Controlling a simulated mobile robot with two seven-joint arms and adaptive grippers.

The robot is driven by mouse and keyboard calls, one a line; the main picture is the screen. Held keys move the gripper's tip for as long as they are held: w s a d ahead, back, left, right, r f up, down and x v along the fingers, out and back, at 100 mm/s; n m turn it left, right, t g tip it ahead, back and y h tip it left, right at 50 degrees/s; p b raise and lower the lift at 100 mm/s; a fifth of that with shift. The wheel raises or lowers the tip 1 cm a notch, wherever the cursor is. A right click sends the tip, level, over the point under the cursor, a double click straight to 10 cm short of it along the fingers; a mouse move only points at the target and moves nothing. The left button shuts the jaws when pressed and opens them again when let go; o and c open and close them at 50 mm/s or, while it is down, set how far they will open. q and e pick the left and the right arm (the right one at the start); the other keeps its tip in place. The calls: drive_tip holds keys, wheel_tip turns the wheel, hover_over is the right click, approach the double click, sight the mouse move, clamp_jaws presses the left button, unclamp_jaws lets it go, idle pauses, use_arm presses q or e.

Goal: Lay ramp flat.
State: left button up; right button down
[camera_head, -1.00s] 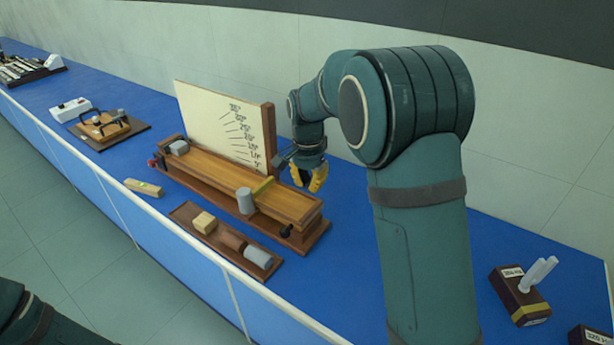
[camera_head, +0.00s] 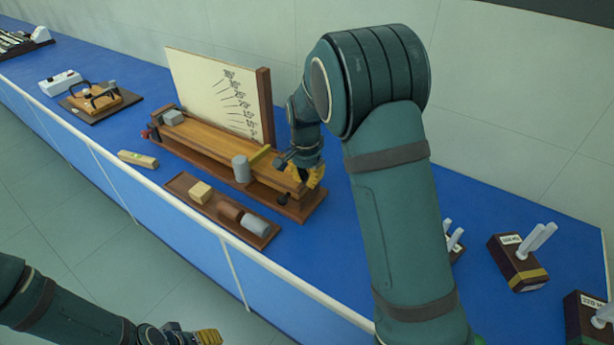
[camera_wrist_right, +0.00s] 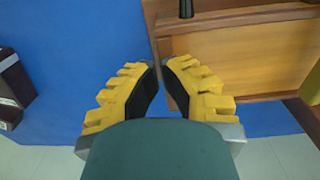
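The ramp (camera_head: 208,144) is a long wooden board on a darker wooden base (camera_head: 312,207), in front of a cream angle scale board (camera_head: 210,88). Its right end sits a little above the base; I cannot tell its exact tilt. My right gripper (camera_head: 311,175) is at the ramp's right end. In the right wrist view its yellow fingers (camera_wrist_right: 161,68) are slightly apart, with the ramp's end (camera_wrist_right: 245,60) beside and behind the right finger; nothing is clearly clamped. My left gripper (camera_head: 207,337) is low at the bottom edge, far from the ramp.
Dark boxes with white tubes (camera_head: 517,262) stand at right. The blue bench (camera_head: 330,255) is clear between. A dark knob (camera_head: 283,198) is near my right gripper.

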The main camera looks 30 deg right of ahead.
wheel_tip(320, 180, down, 3)
drive_tip(key=shift+s+f+b, duration=0.1)
drive_tip(key=shift+b, duration=0.45)
drive_tip(key=shift+f, duration=0.35)
drive_tip(key=shift+s, duration=0.2)
use_arm(q)
drive_tip(key=shift+s+f, duration=0.25)
drive_tip(key=shift+f, duration=0.35)
use_arm(e)
drive_tip(key=shift+d+r+p, duration=0.15)
drive_tip(key=shift+r+p, duration=0.3)
drive_tip(key=r+p, duration=0.2)
drive_tip(key=r, duration=0.1)
drive_tip(key=r+p, duration=0.1)
drive_tip(key=r, duration=0.1)
drive_tip(key=shift+w+a+r, duration=0.2)
drive_tip(key=shift+w, duration=0.15)
use_arm(q)
wheel_tip(320, 180, up, 6)
drive_tip(key=w+a+p, duration=0.1)
drive_tip(key=a, duration=0.1)
drive_tip(key=shift+w+f+t+p, duration=0.25)
drive_tip(key=shift+w+t+p, duration=0.05)
drive_tip(key=shift+w, duration=0.1)
use_arm(e)
wheel_tip(320, 180, up, 9)
